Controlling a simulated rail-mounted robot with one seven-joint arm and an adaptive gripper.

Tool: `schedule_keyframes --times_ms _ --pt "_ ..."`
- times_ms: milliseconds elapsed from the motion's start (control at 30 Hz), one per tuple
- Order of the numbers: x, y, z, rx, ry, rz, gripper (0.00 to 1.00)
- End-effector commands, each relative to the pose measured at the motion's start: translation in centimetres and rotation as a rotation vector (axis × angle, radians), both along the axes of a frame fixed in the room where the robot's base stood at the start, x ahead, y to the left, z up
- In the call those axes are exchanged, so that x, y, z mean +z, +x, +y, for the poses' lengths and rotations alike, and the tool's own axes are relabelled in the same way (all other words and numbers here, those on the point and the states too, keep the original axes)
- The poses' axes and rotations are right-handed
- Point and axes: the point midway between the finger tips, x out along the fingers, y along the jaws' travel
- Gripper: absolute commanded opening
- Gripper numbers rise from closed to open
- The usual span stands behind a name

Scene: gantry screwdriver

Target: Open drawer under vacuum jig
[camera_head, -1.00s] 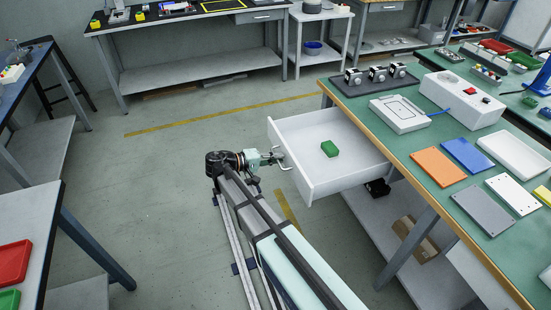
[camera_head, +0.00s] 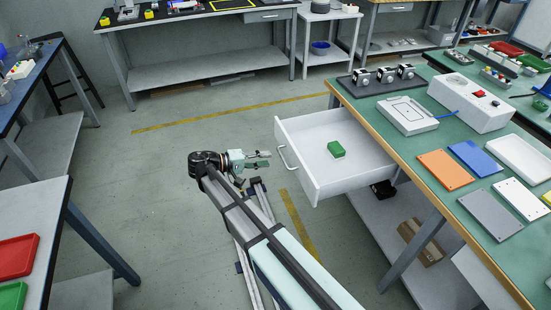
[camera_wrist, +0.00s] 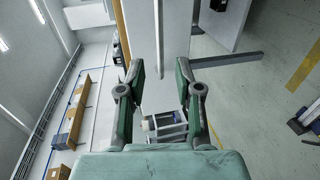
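The white drawer (camera_head: 310,178) under the green-topped bench is pulled out, with a green block (camera_head: 336,149) inside. Its bar handle (camera_head: 287,158) is on the drawer front's left face. The vacuum jig (camera_head: 408,116), a flat white plate device, sits on the bench above the drawer. My gripper (camera_head: 268,159) is left of the handle, apart from it and empty. In the wrist view my gripper (camera_wrist: 160,70) has its two fingers spread, with the drawer front (camera_wrist: 175,25) beyond them.
A white box with a red button (camera_head: 470,102) joins the jig by a blue hose. Orange (camera_head: 444,169) and blue (camera_head: 474,157) plates lie on the bench (camera_head: 440,140). A shelf with a cardboard box (camera_head: 420,242) is below. Floor left of the drawer is clear.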

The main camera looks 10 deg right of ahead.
Motion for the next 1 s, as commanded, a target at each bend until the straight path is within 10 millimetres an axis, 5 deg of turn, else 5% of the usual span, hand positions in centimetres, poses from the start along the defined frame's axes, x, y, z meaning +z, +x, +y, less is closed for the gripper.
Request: schedule_keyframes --times_ms 300,1000 --pt "0.9 -0.9 3.9 0.000 0.001 -0.001 0.34" --pt "0.0 -0.5 4.6 0.041 0.038 0.042 0.34"
